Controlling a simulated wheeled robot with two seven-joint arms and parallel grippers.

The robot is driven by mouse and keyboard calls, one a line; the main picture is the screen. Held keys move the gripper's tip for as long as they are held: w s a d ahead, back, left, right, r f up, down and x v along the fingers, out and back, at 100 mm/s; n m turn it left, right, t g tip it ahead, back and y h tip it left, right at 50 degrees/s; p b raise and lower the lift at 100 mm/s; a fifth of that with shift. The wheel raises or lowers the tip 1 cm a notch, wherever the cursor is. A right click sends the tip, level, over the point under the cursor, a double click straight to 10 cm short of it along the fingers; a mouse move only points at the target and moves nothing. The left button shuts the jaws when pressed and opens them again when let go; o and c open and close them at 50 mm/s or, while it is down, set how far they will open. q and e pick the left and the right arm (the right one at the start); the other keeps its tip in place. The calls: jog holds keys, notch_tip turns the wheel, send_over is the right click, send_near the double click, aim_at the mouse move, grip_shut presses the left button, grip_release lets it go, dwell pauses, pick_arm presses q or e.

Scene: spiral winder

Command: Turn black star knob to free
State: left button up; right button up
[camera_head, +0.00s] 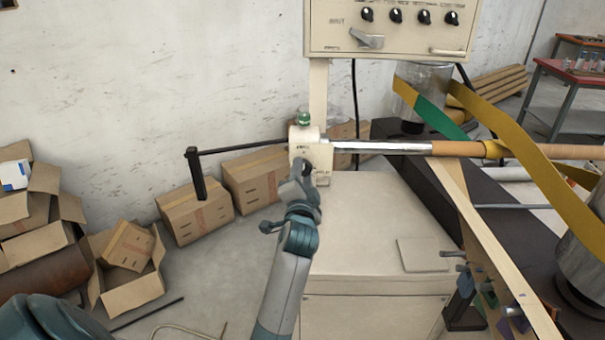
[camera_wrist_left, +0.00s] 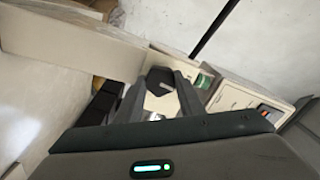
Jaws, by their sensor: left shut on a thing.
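The black star knob (camera_head: 308,166) is on the front of the cream bearing block (camera_head: 303,141), below the silver shaft, and is largely covered by my left gripper in the head view. In the left wrist view the dark knob (camera_wrist_left: 160,80) lies between the two finger ends. My left gripper (camera_head: 306,174) reaches up to the block from below and is shut on the knob; it also shows in the left wrist view (camera_wrist_left: 161,84). Lettering on the block is too small to read. My right gripper is not in view.
A crank handle (camera_head: 197,174) sticks out left of the block. The silver shaft (camera_head: 380,146) runs right to a brown tube (camera_head: 455,148). A control panel (camera_head: 392,27) hangs above. Cardboard boxes (camera_head: 195,209) stand at the left. The cream cabinet top (camera_head: 365,225) is mostly clear.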

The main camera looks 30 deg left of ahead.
pick_arm(q)
jog(key=shift+n, duration=0.3)
jog(key=o, duration=1.1)
